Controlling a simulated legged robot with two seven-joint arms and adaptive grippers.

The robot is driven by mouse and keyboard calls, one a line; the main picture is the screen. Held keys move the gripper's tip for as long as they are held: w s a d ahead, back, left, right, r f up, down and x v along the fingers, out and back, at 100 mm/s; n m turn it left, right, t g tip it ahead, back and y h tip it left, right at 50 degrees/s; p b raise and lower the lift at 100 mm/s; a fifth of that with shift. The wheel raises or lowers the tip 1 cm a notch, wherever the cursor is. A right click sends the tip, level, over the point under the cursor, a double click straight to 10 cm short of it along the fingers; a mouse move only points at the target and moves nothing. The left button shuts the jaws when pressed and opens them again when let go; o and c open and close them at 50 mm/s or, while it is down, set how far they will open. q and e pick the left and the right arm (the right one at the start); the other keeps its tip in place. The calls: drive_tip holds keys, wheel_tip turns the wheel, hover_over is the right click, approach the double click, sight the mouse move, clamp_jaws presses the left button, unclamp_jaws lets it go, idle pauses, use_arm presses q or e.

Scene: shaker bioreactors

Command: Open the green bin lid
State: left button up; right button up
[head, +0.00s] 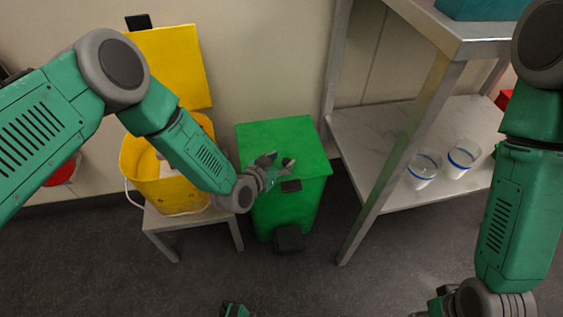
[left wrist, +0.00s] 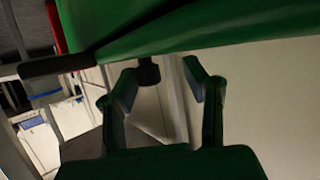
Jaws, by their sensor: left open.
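The green bin (head: 308,205) stands on the floor between a small stool and a metal shelf. Its green lid (head: 280,133) looks down on the bin. My left gripper (head: 277,161) is open at the front part of the lid in the head view and hides some of it. In the left wrist view, the open fingers (left wrist: 160,85) are below a large green surface (left wrist: 210,25), with a black knob-like part (left wrist: 148,72) between them. Contact cannot be told. My right gripper (head: 434,305) is partly cut off at the bottom of the head view.
A yellow bin (head: 150,175) with its yellow lid (head: 172,65) raised sits on a grey stool (head: 165,222) to the left. A metal shelf (head: 385,165) stands close on the right, holding two cups with blue bands (head: 424,165). The floor in front is mostly clear.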

sight(281, 155)
use_arm(q)
drive_tip(key=shift+d+r, duration=0.1)
drive_tip(key=shift+d, duration=0.85)
clamp_jaws()
drive_tip(key=shift+a, duration=0.35)
drive_tip(key=shift+a+r+g+p, duration=0.15)
drive_tip(key=shift+r+g+p, duration=0.05)
drive_tip(key=shift+g+p, duration=0.15)
drive_tip(key=shift+r+p, duration=0.35)
drive_tip(key=shift+r, duration=0.05)
drive_tip(key=r+p, duration=0.1)
drive_tip(key=w+r+g+p, duration=0.1)
drive_tip(key=r, duration=0.1)
drive_tip(key=r+n+g+p, duration=0.1)
drive_tip(key=shift+w+r, duration=0.25)
drive_tip(key=w+a+r+n+g, duration=0.1)
drive_tip(key=w+r+g, duration=0.2)
drive_tip(key=r, duration=0.2)
drive_tip(key=shift+w+a+n, duration=0.3)
drive_tip(key=shift+w+n, duration=0.05)
drive_tip(key=shift+n, duration=0.05)
use_arm(e)
drive_tip(key=shift+d+r, duration=0.3)
drive_tip(key=shift+r, duration=0.6)
drive_tip(key=shift+d+r, duration=0.3)
drive_tip(key=shift+r, duration=0.6)
drive_tip(key=shift+w, duration=0.1)
